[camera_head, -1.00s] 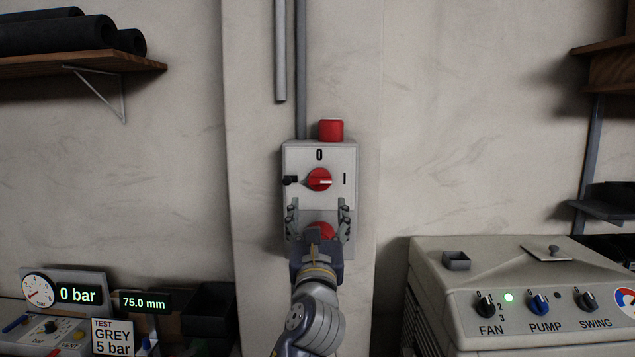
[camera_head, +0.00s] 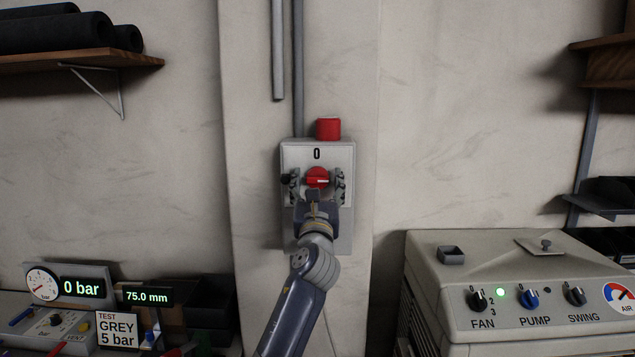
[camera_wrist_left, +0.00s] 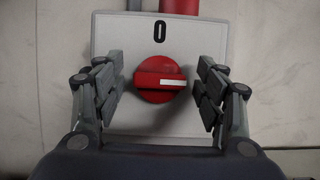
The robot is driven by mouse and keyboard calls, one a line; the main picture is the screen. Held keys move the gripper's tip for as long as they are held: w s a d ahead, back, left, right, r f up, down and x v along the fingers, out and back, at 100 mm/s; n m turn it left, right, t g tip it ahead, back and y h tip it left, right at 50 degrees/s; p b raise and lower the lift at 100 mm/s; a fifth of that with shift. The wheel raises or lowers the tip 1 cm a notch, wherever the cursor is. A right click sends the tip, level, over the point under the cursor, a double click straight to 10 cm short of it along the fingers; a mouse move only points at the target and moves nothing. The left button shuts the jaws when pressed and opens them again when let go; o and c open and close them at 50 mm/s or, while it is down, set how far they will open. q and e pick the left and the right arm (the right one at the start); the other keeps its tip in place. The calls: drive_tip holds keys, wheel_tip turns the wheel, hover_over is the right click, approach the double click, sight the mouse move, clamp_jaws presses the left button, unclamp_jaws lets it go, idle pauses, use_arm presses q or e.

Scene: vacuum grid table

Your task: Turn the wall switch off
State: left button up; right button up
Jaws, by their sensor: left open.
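The wall switch is a grey box (camera_head: 318,151) on the pillar, with a 0 mark at the top. Its round red knob (camera_head: 317,176) has a white pointer line that lies level and points right, where the I mark stood in the earlier view; fingers now cover that spot. My left gripper (camera_head: 316,183) is open, one finger on each side of the knob, with visible gaps in the wrist view (camera_wrist_left: 160,90). The lower part of the box is hidden behind my arm. My right gripper is not in view.
A red block (camera_head: 328,129) sits on top of the box, and a conduit (camera_head: 298,70) runs up the wall. A machine with FAN, PUMP and SWING knobs (camera_head: 520,265) stands at right. Gauges and displays (camera_head: 80,288) are at lower left.

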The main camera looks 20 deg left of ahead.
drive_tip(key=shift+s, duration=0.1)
use_arm(q)
drive_tip(key=c, duration=1.1)
drive_tip(key=shift+o, duration=0.2)
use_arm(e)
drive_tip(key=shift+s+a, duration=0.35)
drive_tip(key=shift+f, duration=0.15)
